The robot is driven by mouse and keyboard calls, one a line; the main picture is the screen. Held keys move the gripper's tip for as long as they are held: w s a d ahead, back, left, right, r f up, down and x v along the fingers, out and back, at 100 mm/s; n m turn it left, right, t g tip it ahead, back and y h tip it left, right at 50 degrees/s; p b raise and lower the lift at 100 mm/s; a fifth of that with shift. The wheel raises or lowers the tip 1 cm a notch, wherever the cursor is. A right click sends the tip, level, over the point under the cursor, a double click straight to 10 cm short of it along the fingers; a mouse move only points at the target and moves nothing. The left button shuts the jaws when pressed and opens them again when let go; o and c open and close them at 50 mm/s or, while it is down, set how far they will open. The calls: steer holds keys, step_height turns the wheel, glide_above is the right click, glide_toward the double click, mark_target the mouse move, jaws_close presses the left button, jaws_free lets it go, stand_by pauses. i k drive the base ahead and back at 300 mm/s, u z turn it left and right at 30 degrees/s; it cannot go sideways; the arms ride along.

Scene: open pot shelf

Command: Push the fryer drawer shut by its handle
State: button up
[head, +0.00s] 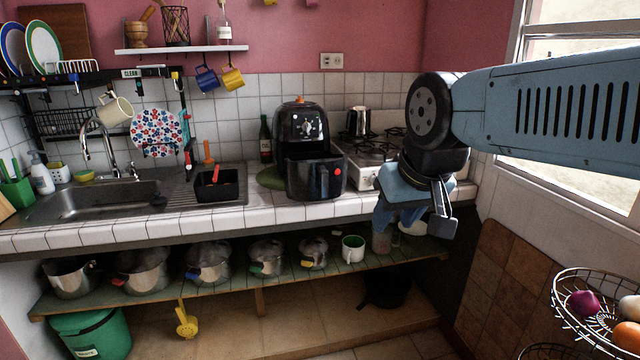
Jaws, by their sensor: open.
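The black air fryer (300,125) stands on the white tiled counter, left of the stove. Its drawer (302,180) is pulled out toward the front, with its open top showing. The drawer's handle (323,182) is on its front face, with a small red mark near its top. My gripper (412,222) is open and empty. It hangs down in front of the counter edge, to the right of the drawer and apart from the handle.
A stove (365,160) with a kettle (358,121) is right of the fryer. A black bin (217,186) sits on the drainer to the left. Several pots line the lower shelf (340,268). A wire fruit basket (590,300) stands at the lower right.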

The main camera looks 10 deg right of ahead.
mark_target(309, 176)
steer(key=z, duration=0.05)
steer(key=i, duration=1)
steer(key=u, duration=0.05)
